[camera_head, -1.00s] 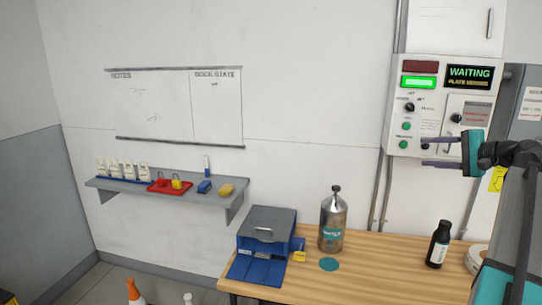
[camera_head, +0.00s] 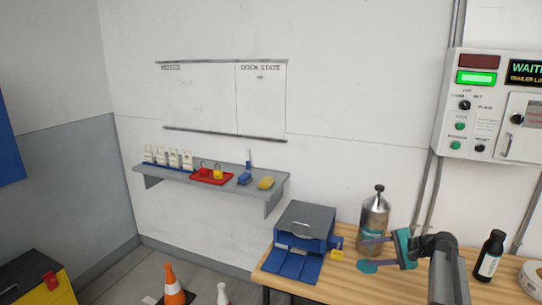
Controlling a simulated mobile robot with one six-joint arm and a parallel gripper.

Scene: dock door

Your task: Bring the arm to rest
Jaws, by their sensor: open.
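My gripper (camera_head: 386,252) is at the lower right, over the wooden workbench, pointing left. Its two thin purple fingers are apart with nothing seen between them. My arm (camera_head: 446,275) comes up from the lower right edge.
The workbench (camera_head: 399,285) also bears a blue-grey box (camera_head: 305,224), a black bottle (camera_head: 489,258) and a tape roll (camera_head: 535,278). The control panel (camera_head: 485,110) is at the right. A shelf (camera_head: 195,178) hangs left. An orange cone (camera_head: 172,285) stands on the floor.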

